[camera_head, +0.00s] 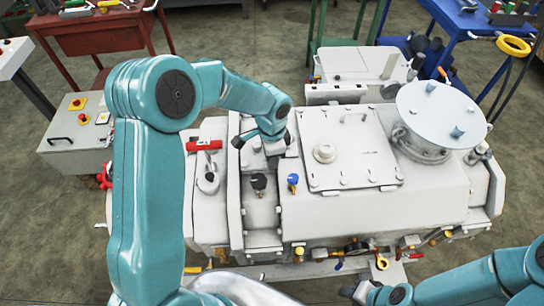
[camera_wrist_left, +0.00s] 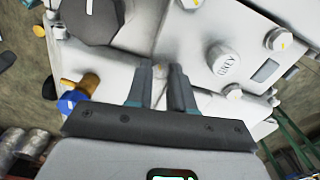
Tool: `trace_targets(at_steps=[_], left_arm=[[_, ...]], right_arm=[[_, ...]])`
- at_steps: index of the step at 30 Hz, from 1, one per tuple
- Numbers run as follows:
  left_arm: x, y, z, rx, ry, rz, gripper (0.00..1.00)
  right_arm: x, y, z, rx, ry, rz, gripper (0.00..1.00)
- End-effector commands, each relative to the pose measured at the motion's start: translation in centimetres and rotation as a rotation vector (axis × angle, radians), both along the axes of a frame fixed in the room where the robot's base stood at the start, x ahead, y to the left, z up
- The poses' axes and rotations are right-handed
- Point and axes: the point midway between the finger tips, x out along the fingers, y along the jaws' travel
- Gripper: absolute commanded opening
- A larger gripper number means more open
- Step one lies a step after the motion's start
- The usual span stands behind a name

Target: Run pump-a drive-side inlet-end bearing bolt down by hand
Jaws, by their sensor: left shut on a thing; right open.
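The pump (camera_head: 400,210) is a large pale grey machine across the middle of the head view. My left gripper (camera_head: 272,154) points down at the top of its left part, left of the bolted cover plate (camera_head: 350,150). In the left wrist view my left gripper (camera_wrist_left: 160,82) has its two fingers close together, shut on a small pale thing between the tips, apparently the bolt (camera_wrist_left: 159,68). The fingers hide most of it, so how deep it sits cannot be told. My right gripper (camera_head: 362,291) is open at the bottom, in front of the pump.
A black knob (camera_head: 258,182) and a blue knob (camera_head: 293,180) stand near my left gripper. A red-handled fitting (camera_head: 204,146) is to the left. A round flange (camera_head: 440,108) rises at the right. A control box (camera_head: 75,135) stands at the far left.

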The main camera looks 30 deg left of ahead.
Motion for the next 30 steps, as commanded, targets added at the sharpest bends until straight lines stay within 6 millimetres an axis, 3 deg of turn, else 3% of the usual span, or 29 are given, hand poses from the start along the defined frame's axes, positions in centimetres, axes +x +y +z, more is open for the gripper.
trace_targets(at_steps=[10,27,28,30], left_arm=[[0.11,0.20,0.31,0.004,-0.003,-0.139,0.00],[0.19,0.23,0.37,0.004,-0.007,-0.164,0.00],[0.19,0.23,0.36,0.004,-0.007,-0.164,0.32],[0.16,0.20,0.32,0.003,-0.005,-0.164,0.48]], right_arm=[[0.00,0.00,-0.02,0.000,0.000,0.000,0.43],[0.00,0.00,-0.02,0.000,0.000,0.000,0.43],[0.00,0.00,-0.02,0.000,0.000,0.000,0.43],[0.00,0.00,-0.02,0.000,0.000,0.000,0.43]])
